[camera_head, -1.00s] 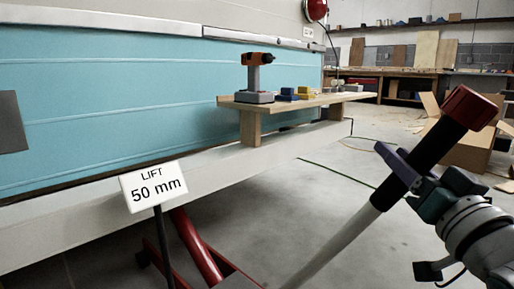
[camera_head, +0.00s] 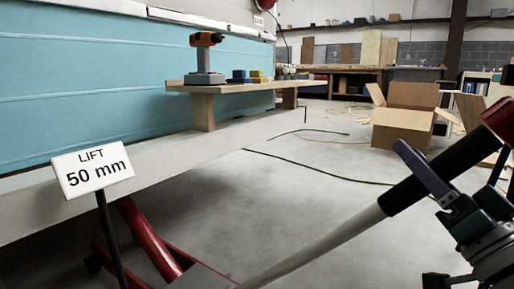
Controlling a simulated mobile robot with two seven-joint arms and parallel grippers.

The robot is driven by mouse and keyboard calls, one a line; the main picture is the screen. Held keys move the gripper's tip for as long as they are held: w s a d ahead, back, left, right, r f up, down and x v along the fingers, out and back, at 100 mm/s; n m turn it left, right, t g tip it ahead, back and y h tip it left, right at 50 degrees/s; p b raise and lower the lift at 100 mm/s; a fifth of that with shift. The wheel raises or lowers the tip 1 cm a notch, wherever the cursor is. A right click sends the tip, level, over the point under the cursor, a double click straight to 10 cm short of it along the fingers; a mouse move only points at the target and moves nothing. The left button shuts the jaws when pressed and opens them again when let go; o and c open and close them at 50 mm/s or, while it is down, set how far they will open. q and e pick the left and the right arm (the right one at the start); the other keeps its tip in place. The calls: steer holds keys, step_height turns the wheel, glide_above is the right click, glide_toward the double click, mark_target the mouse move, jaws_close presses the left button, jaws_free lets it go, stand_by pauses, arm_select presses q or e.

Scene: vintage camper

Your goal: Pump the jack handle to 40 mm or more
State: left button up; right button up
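The jack handle (camera_head: 330,237) is a grey bar with a black grip and a red cap (camera_head: 499,122) at its upper end. It slants from the jack at the bottom up to the right. My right gripper (camera_head: 432,182) is at the black grip with its purple finger across it and appears shut on it. The red jack (camera_head: 150,240) stands low beside the white beam, partly out of frame. A white sign (camera_head: 92,169) on a black post reads "LIFT 50 mm". My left gripper is not in view.
The turquoise camper side (camera_head: 90,80) and its white lower beam (camera_head: 150,172) run along the left. A wooden shelf (camera_head: 240,87) there holds an orange drill (camera_head: 206,58) and small blocks. An open cardboard box (camera_head: 402,122) stands behind; a green cable crosses the floor.

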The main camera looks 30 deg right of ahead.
steer(key=o, duration=0.5)
steer(key=shift+s+d+f, duration=0.2)
steer(key=shift+s+f, duration=0.2)
steer(key=shift+f, duration=0.05)
steer(key=shift+c, duration=0.2)
steer(key=shift+w+r, duration=0.1)
steer(key=shift+a, duration=0.1)
steer(key=p+v, duration=0.2)
steer(key=v, duration=0.8)
